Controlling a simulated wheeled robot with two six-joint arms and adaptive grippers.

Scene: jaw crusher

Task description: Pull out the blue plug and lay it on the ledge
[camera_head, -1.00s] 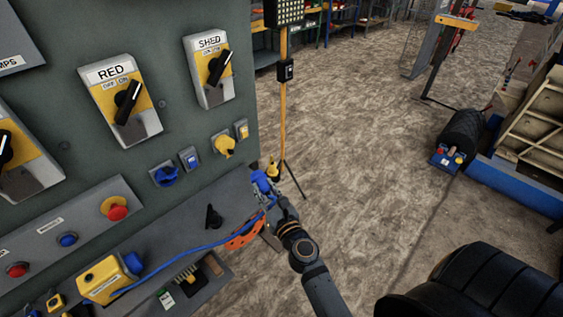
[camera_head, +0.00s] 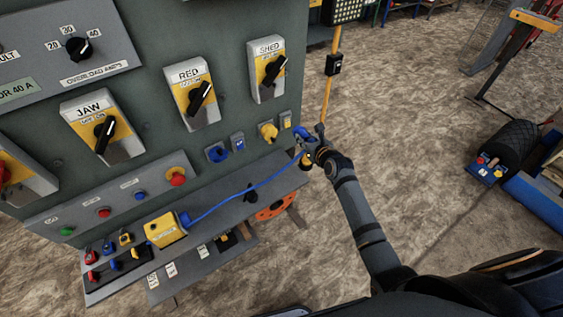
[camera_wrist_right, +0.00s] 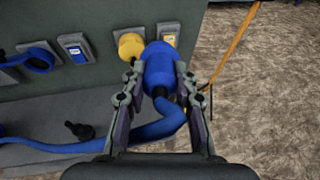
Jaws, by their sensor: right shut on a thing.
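The blue plug (camera_head: 300,132) is in my right gripper (camera_head: 309,142), at the right end of the control cabinet. In the right wrist view the plug (camera_wrist_right: 160,68) sits between the two fingers of the right gripper (camera_wrist_right: 158,78), which is shut on it. The blue socket (camera_head: 217,153) on the cabinet face is empty, to the left of the plug. A blue cable (camera_head: 238,195) runs from the plug over the grey ledge (camera_head: 226,187) to a yellow box (camera_head: 164,230). The ledge lies below the sockets. My left gripper is not in view.
A yellow socket (camera_head: 268,132) is on the cabinet near the plug. A dark knob (camera_wrist_right: 80,131) stands on the ledge. An orange disc (camera_head: 275,206) is below the ledge's right end. A yellow pole (camera_head: 329,85) stands behind.

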